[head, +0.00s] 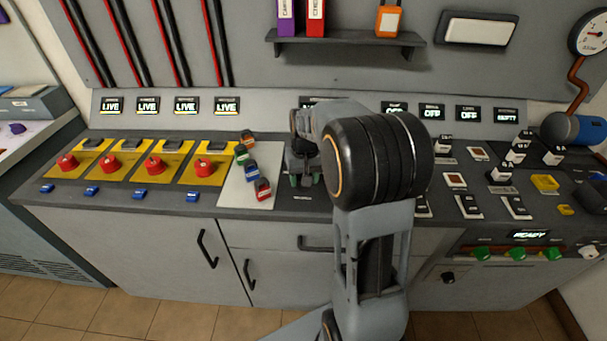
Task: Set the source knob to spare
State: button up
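My gripper (304,178) points down over the dark part of the console, just right of the pale plate. Small green patches show at its fingertips, and its opening is not clear. I cannot make out a source knob or the word spare. The console behind and below my gripper and arm is largely hidden, including most of one display. Four-way labels are too small to read. Red knobs (154,165) sit on yellow plates at the left. Green knobs (517,253) sit in the lower right panel under a display reading READY (529,235).
Coloured padlock-like pieces (251,172) lie on a pale plate (236,190), close left of my gripper. Black and white switches (499,173) and a yellow tray (545,183) stand at the right. A shelf (345,40) juts out above. Cabinet handles (206,247) protrude below.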

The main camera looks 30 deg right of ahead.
jog(key=m+p, duration=0.1)
jog(key=m, duration=0.4)
jog(key=shift+m, duration=0.4)
dwell(0.4)
jog(key=o, duration=0.9)
notch_tip(320, 180, up, 14)
jog(key=shift+s+d+f+p, duration=0.1)
jog(key=shift+p, duration=0.75)
